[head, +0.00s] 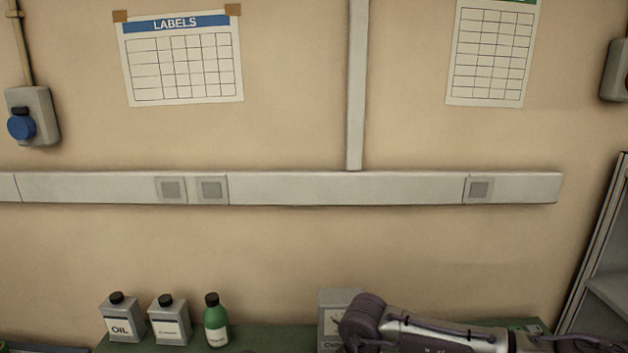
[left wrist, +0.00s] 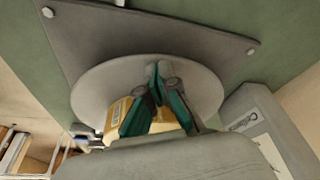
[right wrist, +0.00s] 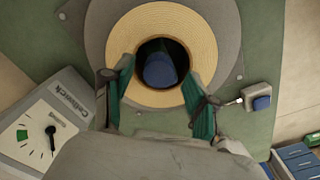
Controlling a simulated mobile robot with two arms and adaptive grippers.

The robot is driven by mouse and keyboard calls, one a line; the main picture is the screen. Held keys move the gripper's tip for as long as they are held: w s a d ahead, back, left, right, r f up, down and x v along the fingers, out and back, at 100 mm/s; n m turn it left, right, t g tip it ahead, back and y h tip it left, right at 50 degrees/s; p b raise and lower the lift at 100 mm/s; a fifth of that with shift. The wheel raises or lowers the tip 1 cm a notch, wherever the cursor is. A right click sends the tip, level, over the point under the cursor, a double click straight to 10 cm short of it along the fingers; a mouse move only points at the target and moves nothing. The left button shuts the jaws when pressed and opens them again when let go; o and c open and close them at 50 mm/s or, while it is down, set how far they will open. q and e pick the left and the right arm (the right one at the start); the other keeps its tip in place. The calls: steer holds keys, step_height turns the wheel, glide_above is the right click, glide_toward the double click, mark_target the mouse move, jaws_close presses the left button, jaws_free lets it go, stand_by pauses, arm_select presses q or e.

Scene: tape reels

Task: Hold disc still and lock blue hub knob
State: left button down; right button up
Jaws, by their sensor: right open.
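In the right wrist view a blue hub knob (right wrist: 160,70) sits in the dark centre hole of a yellow tape reel (right wrist: 122,38). The reel lies against a grey disc (right wrist: 226,30). My right gripper (right wrist: 157,74) is open, its green-padded fingers on either side of the knob over the reel's near part; contact is unclear. In the left wrist view a grey disc (left wrist: 95,95) shows before a grey plate (left wrist: 85,40), with yellow (left wrist: 118,110) behind the fingers. My left gripper (left wrist: 158,70) has its tips together over the disc; whether anything is between them is hidden.
A grey box with a dial (right wrist: 40,125) stands left of the reel in the right wrist view; a small blue-topped switch (right wrist: 260,98) is at right. In the head view two grey cans (head: 122,322) and a green bottle (head: 215,325) stand by the wall. My arm (head: 430,335) crosses lower right.

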arm_select(q)
steer(key=shift+s+a+f, duration=0.1)
steer(key=shift+s+f, duration=0.1)
steer(key=shift+f, duration=0.1)
arm_select(e)
steer(key=shift+f, duration=0.45)
